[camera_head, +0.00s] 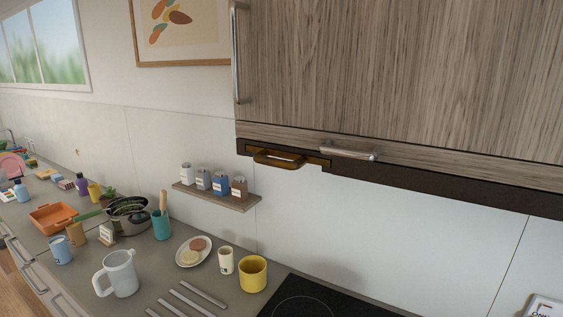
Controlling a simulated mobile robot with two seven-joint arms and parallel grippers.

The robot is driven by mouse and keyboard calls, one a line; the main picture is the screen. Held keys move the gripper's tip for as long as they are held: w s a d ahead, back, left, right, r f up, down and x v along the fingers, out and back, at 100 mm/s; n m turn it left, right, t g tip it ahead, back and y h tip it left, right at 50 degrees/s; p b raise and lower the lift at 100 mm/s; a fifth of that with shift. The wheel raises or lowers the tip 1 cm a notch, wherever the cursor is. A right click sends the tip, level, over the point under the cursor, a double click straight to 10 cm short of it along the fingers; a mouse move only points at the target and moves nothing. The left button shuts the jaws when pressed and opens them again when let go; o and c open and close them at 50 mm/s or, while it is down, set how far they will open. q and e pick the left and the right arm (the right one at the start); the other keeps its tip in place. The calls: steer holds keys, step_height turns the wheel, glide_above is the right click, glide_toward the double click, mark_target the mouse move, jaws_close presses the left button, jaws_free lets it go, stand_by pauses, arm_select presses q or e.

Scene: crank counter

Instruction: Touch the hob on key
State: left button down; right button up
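The black hob (325,303) lies in the counter at the bottom, right of the middle, and the lower edge of the view cuts it off. Part of one round cooking zone outline shows on it. Neither of my grippers is in view.
A yellow mug (253,274) and a white cup (226,261) stand left of the hob. A shelf (218,196) holds several jars. A pot (130,216) stands further left.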

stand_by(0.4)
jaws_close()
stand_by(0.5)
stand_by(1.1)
